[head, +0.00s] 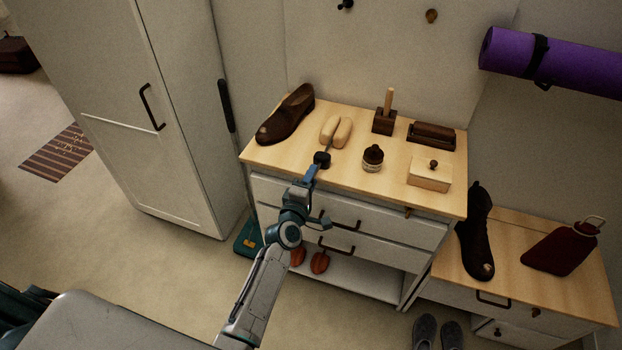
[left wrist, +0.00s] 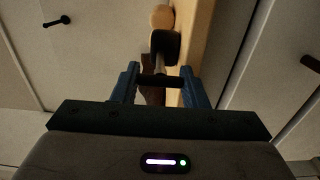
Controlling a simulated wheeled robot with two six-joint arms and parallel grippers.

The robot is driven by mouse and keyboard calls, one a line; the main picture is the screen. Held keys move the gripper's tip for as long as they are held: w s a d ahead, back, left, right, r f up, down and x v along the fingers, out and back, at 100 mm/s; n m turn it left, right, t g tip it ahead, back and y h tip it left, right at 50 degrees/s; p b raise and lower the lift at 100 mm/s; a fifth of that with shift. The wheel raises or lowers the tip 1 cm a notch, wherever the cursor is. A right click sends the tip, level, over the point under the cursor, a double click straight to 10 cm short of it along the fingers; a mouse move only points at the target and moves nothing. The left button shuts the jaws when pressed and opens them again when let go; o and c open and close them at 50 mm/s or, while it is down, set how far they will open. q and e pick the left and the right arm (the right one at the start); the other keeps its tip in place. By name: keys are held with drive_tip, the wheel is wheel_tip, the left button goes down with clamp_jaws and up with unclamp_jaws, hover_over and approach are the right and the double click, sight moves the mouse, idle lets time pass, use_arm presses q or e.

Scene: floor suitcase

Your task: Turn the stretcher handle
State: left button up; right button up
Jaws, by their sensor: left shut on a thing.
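The shoe stretcher (head: 336,131) is a pale wooden split form lying on the dresser top, with its dark handle (head: 322,159) toward the front edge. My left gripper (head: 316,168) reaches up from below and is shut on the handle. In the left wrist view, the blue fingers (left wrist: 160,80) stand on either side of a thin dark bar. The handle's dark knob (left wrist: 165,46) and the stretcher's pale wood (left wrist: 162,17) show just beyond them. The fingers hide part of the handle. My right gripper is not in view.
On the dresser top (head: 388,187) are a brown shoe (head: 287,115), a polish jar (head: 373,158), a wooden box (head: 430,174), a brush (head: 432,136) and a peg stand (head: 384,120).

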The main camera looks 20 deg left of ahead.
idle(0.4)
use_arm(q)
drive_tip(key=o, duration=1)
drive_tip(key=s, duration=0.5)
drive_tip(key=s+b, duration=0.1)
drive_tip(key=s, duration=0.5)
drive_tip(key=shift+a+b, duration=0.2)
drive_tip(key=shift+b, duration=0.1)
drive_tip(key=shift+w, duration=0.1)
